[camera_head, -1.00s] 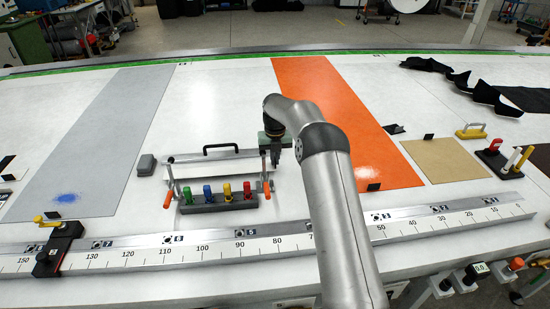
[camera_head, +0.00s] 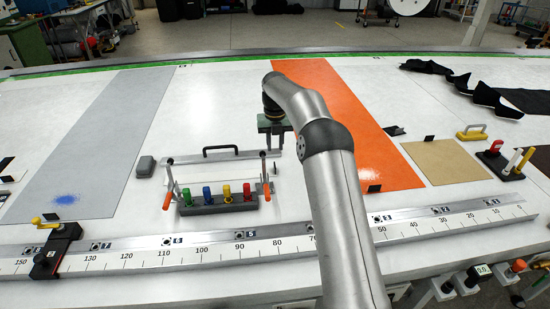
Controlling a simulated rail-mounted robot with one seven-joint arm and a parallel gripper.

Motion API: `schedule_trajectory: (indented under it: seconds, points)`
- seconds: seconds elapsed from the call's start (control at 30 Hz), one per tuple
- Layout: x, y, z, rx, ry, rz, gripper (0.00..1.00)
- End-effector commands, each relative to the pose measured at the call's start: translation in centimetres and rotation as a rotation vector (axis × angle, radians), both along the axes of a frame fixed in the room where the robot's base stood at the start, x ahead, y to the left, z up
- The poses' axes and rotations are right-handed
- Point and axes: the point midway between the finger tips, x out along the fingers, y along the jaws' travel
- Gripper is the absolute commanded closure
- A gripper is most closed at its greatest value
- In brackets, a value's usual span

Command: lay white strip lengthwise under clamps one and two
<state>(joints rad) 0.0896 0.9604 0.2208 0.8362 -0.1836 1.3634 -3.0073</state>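The clamping fixture stands on the white table, with a metal bar (camera_head: 190,159) along its back. A left clamp with an orange handle (camera_head: 167,200) and a right clamp with an orange handle (camera_head: 266,192) stand at its ends. A white surface (camera_head: 222,172) lies between the clamps; I cannot tell the white strip apart from the white tabletop there. My gripper (camera_head: 275,143) points down just behind the fixture's right end. Its fingers look apart, with nothing visible between them. My forearm hides the table to the right of it.
A dark block with coloured knobs (camera_head: 217,204) sits at the fixture's front, and a black handle (camera_head: 220,149) behind it. A grey box (camera_head: 146,166) stands left. A ruler rail (camera_head: 200,251) crosses the front. The orange sheet (camera_head: 335,100) lies flat behind my arm.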

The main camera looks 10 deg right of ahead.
Motion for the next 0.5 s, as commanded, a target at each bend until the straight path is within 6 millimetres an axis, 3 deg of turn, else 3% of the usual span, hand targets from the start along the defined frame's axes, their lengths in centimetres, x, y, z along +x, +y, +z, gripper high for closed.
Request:
schedule_trajectory:
  seconds: [0.2,0.5]
  points:
    - [0.1,0.0,4.0,0.001,-0.004,0.0,0.75]
    - [0.0,0.0,5.7,0.0,-0.003,-0.007,0.75]
